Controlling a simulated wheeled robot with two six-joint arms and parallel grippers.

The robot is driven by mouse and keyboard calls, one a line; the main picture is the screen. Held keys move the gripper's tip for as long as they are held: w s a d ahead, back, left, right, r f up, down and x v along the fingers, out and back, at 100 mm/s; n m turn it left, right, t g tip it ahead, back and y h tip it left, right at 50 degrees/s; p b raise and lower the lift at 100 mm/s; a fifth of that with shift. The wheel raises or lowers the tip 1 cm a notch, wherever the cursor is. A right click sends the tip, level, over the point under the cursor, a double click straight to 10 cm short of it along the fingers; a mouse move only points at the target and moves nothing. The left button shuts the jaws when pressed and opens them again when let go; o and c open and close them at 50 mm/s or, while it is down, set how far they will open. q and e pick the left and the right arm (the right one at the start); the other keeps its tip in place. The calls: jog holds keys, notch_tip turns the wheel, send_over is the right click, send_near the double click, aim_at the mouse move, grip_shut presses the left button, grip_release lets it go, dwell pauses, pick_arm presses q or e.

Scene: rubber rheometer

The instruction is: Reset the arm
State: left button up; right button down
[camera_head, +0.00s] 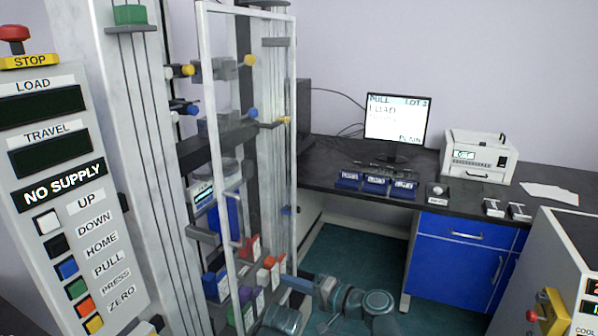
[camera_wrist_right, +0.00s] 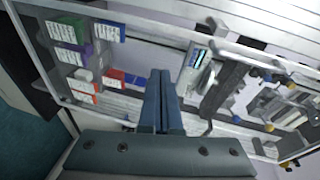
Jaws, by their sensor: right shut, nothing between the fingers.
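My right gripper (camera_head: 287,280) is low in the middle of the head view, its arm coming up from the bottom edge. In the right wrist view its two blue fingers (camera_wrist_right: 160,75) lie side by side, closed with nothing between them. They point at the clear-panelled frame (camera_head: 292,130) of the tall test machine. Whether the fingertips touch the frame I cannot tell. My left gripper is not in view.
A control panel (camera_head: 66,175) reading NO SUPPLY stands at the left. A dark bench (camera_head: 330,190) carries a monitor (camera_head: 397,118) and a white instrument (camera_head: 479,156). A grey cabinet (camera_head: 556,255) stands at the right. Green floor (camera_head: 362,250) lies open before the bench.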

jog(key=s+d+f+n+g+h, duration=0.2)
jog(key=d+f+g+h, duration=0.1)
jog(key=f, duration=0.4)
jog(key=s+d+f+n+g+h, duration=0.2)
jog(key=s+d+f+h, duration=0.15)
jog(key=f, duration=0.35)
jog(key=s+d+f+n+g+h, duration=0.1)
jog(key=s+d+f+g+h, duration=0.1)
jog(key=d+h, duration=0.35)
jog(key=s+d+f+g+h, duration=0.1)
jog(key=s+d+f+h, duration=0.1)
jog(key=d, duration=0.6)
jog(key=s+a+r+n+g+p, duration=0.1)
jog(key=s+a+r+n+p, duration=0.3)
jog(key=a+r+p, duration=0.7)
jog(key=shift+s+a+r+h+p, duration=0.3)
jog(key=shift+s+h+p, duration=0.15)
jog(key=shift+s, duration=0.35)
